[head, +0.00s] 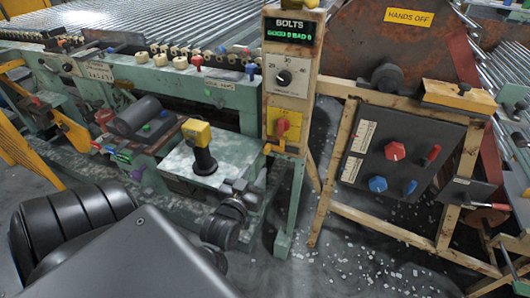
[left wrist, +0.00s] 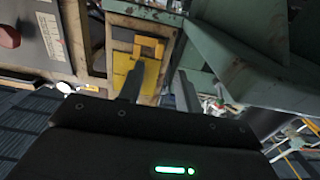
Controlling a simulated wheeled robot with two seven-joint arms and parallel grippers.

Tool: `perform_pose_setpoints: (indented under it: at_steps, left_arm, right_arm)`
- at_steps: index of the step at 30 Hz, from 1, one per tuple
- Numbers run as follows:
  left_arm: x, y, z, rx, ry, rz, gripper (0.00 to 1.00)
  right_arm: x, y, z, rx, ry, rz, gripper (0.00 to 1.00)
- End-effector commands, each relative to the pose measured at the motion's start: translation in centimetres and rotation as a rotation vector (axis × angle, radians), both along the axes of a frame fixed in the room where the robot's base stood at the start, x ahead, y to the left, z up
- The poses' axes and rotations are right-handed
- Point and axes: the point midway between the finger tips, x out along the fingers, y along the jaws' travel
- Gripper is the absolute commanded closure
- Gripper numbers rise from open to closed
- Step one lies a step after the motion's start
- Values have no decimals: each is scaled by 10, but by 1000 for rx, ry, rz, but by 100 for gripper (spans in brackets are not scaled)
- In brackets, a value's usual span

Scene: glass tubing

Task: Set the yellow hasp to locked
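The yellow hasp (head: 284,151) is low on the tan upright panel, just below a red knob on a yellow plate. It is small in the head view, and I cannot tell whether it is locked. A yellow-orange bracket, apparently the hasp, shows in the left wrist view (left wrist: 150,46), beyond the tip of one finger. My left gripper (head: 238,200) is left of and below the hasp in the head view. In the left wrist view its two dark fingers (left wrist: 160,84) are apart with nothing between them. No contact with the hasp is clear. My right gripper is not in view.
A green bench (head: 230,150) with a yellow-topped black post (head: 200,140) stands left of the panel. A dial (head: 286,77) is above the hasp. A dark control box (head: 405,160) with red and blue knobs is to the right. Pale scraps litter the floor.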

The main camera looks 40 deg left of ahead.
Motion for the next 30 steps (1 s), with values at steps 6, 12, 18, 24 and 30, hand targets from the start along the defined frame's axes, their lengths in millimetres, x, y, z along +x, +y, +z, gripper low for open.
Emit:
perform_pose_setpoints:
  at_steps: [6, 12, 18, 24, 30]
  left_arm:
    - [40, 14, 1, 1, -4, 0, 65]
    - [70, 25, 0, 1, -2, -1, 65]
    - [85, 29, 0, 0, 1, -1, 65]
    - [87, 30, 0, -1, 1, -1, 65]
    - [87, 30, 0, -1, 1, -1, 77]
  right_arm:
    - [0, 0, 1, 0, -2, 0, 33]
    - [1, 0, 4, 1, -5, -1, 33]
    - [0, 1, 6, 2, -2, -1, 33]
    - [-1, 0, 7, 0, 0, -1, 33]
    - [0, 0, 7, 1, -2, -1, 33]
